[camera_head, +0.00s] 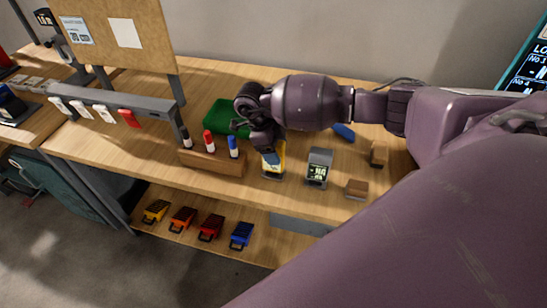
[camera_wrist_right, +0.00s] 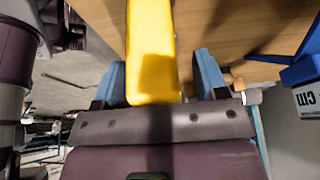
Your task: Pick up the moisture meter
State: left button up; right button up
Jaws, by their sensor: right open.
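The moisture meter, which I take to be the yellow device (camera_head: 279,174), stands on the wooden bench below my right gripper. The gripper partly covers it in the head view. My right gripper (camera_head: 268,148) is over its upper part. In the right wrist view the yellow body (camera_wrist_right: 152,50) lies between the two blue fingers of the open gripper (camera_wrist_right: 160,78). A gap shows at the right finger; I cannot tell if the left one touches. My left gripper is not in view.
A wooden block (camera_head: 212,162) with several markers stands left of the yellow device. A grey device with a screen (camera_head: 318,167) stands close on its right. Small wooden blocks (camera_head: 357,189) lie farther right. A green item (camera_head: 222,115) lies behind. Colored cases (camera_head: 211,228) sit on the lower shelf.

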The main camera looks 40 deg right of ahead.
jog(key=c, duration=1.2)
jog(key=shift+o, duration=0.2)
notch_tip(320, 180, up, 20)
